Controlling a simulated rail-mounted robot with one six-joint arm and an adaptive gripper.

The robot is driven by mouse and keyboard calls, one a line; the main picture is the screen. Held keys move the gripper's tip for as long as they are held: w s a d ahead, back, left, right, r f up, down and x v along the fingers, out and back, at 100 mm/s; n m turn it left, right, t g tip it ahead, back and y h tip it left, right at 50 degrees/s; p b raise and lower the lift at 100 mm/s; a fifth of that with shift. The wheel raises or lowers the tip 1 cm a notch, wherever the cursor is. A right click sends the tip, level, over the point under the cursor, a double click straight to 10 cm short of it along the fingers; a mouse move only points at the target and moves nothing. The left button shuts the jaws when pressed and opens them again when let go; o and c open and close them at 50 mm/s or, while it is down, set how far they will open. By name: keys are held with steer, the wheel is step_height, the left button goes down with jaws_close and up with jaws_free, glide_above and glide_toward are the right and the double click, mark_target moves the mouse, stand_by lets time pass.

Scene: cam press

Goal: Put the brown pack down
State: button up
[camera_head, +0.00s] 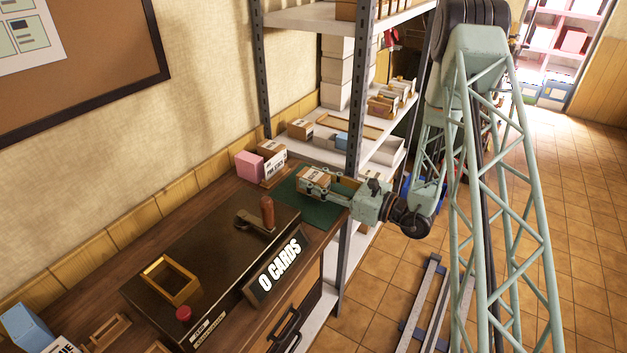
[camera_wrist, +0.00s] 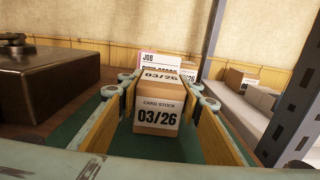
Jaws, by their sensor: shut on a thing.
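The brown pack (camera_wrist: 157,118), labelled "CARD STOCK 03/26", sits upright between the wood-lined fingers of my gripper (camera_wrist: 160,92) in the wrist view. In the head view the brown pack (camera_head: 315,175) is at the tips of my gripper (camera_head: 322,184), over the green mat (camera_head: 318,213) at the far end of the dark wooden counter. My gripper is shut on the pack. The green mat (camera_wrist: 70,148) also shows beneath in the wrist view. I cannot tell whether the pack's underside touches the mat; my fingers hide part of it.
A pink block (camera_head: 248,164) and a brown box with a white label (camera_head: 272,160) stand just behind the mat. The black press with an "0 CARDS" sign (camera_head: 278,268) fills the counter's middle. A metal shelf post (camera_head: 357,110) rises close to the right of the counter.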

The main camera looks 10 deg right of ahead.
steer(key=shift+f, duration=0.1)
steer(key=o, duration=1)
steer(key=shift+c, duration=0.2)
steer(key=shift+p+v, duration=0.65)
steer(key=shift+v, duration=5.3)
steer(key=shift+s, duration=0.1)
steer(key=shift+r, duration=0.2)
